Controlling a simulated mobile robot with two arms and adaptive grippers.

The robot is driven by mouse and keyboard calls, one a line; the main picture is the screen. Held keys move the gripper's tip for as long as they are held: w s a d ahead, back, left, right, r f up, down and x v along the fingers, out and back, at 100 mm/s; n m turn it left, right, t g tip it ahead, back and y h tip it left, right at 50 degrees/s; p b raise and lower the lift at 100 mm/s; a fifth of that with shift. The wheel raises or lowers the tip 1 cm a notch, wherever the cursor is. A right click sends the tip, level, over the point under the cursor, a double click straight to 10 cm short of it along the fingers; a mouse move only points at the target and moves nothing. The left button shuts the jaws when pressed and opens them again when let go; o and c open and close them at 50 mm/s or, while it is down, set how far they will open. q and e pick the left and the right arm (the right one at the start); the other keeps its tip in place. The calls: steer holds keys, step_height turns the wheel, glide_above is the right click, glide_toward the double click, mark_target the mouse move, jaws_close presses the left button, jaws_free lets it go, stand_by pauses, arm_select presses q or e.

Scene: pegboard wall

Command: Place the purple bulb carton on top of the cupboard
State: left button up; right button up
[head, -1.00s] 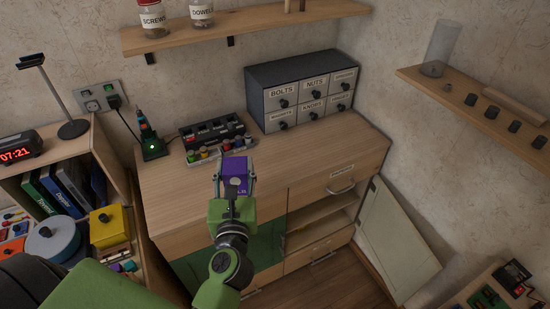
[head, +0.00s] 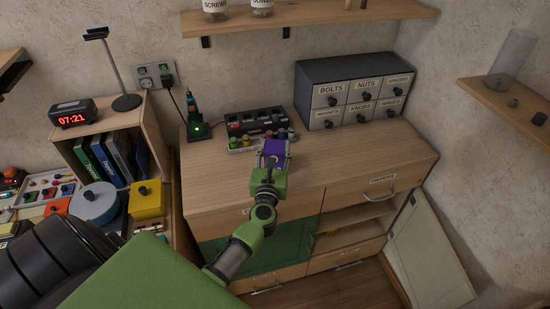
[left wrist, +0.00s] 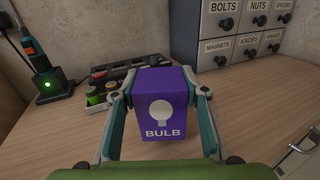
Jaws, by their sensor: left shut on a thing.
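The purple bulb carton (head: 277,147) is held in my left gripper (head: 272,157), above or at the wooden top of the cupboard (head: 220,187). In the left wrist view the carton (left wrist: 166,105) stands upright, its white BULB label facing me, between the two fingers of the left gripper (left wrist: 160,110). The fingers press on its left and right sides. I cannot tell whether its bottom touches the cupboard top, as the lower edge lies close to the wood. My right gripper does not show.
A grey drawer cabinet (head: 352,92) stands at the back right of the cupboard top. A black rack with colored pots (head: 258,128) sits behind the carton, and a screwdriver on a charger (head: 195,122) is at the back left. The right front of the top is clear.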

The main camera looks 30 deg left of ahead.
arm_select(q)
steer(key=shift+f+b, duration=0.35)
steer(key=shift+f, duration=1.1)
steer(key=shift+f, duration=0.2)
steer(key=o, duration=1.1)
steer(key=shift+o, duration=0.2)
